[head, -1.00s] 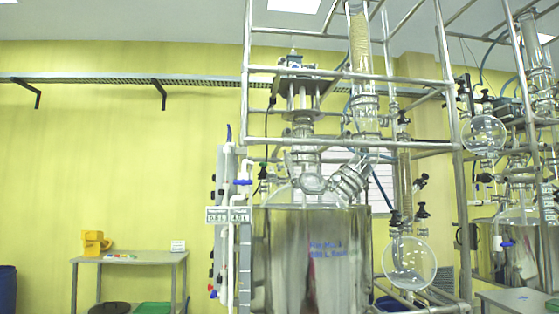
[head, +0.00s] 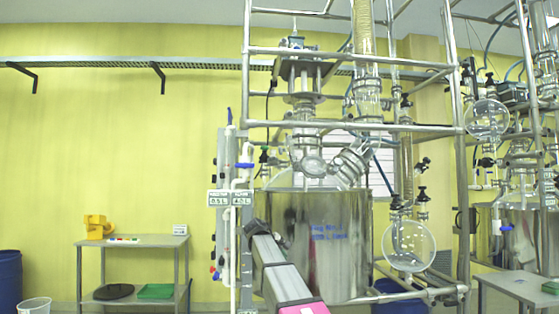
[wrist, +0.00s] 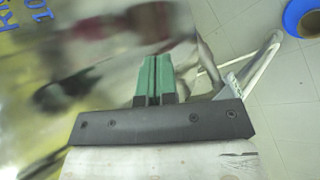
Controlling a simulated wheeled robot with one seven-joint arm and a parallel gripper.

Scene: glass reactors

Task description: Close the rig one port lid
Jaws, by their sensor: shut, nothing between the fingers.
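The rig one reactor is a shiny steel vessel (head: 345,235) inside a pipe frame, with a clear glass cover (head: 285,180) on top. A round port fitting (head: 312,166) shows at the front of the cover; it is too small to tell whether its lid is open or shut. My gripper (wrist: 152,78) has green fingers pressed together with nothing between them. In the wrist view it is in front of the mirror-like vessel wall (wrist: 70,60), apart from the port, which is out of that view. In the head view my arm rises before the vessel, and the fingertips cannot be made out.
Frame posts (head: 247,130) stand beside the vessel. A round glass flask (head: 408,245) hangs to its right, and a second rig (head: 510,210) stands farther right. A side table (head: 135,242) with a yellow object (head: 98,226) is at left. A blue tub (head: 400,298) sits low.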

